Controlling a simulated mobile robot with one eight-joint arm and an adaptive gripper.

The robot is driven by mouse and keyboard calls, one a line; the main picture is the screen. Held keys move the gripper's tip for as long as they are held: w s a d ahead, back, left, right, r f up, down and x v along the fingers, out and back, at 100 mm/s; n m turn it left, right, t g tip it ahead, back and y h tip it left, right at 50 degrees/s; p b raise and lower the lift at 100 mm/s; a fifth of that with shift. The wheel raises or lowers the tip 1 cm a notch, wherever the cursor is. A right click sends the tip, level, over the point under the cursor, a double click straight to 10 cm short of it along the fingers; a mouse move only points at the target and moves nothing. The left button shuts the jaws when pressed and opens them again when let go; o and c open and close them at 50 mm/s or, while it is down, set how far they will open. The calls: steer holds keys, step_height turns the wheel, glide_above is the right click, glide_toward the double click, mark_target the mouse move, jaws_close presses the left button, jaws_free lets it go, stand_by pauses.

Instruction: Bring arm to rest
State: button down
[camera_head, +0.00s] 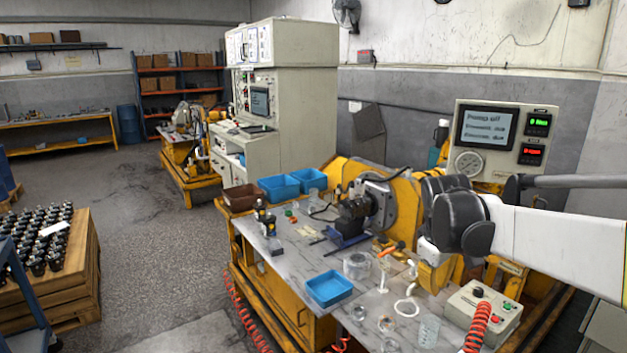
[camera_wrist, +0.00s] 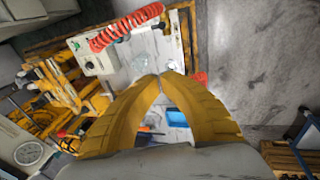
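My arm (camera_head: 555,240) reaches in from the right side of the head view, with its dark joint above the right part of the workbench (camera_head: 290,262). In the wrist view, my gripper (camera_wrist: 158,80) shows two yellow fingers that curve together and meet at the tips. Nothing is visible between the tips. In the head view, the gripper hangs below the dark joint, hard to tell from the yellow machine behind it. A dark hydraulic motor (camera_head: 351,218) sits at the grey round plate of the yellow test stand (camera_head: 405,205).
The bench carries blue bins (camera_head: 279,188), a blue tray (camera_head: 329,288), glass vessels and small parts. A control box (camera_head: 484,312) with a red coiled cable stands at front right. A display panel (camera_head: 500,140) rises behind my arm. Open floor (camera_head: 150,230) lies left.

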steer(key=s+a+m+t+y, duration=0.1)
steer(key=s+a+m+t, duration=0.1)
steer(key=s, duration=0.9)
steer(key=s+a+f+m+t+y, duration=0.1)
steer(key=s+a+m, duration=0.3)
steer(key=s, duration=0.7)
steer(key=shift+s+a+f+m+t, duration=0.3)
steer(key=shift+s+a+m+t, duration=0.1)
steer(key=shift+a+t, duration=0.55)
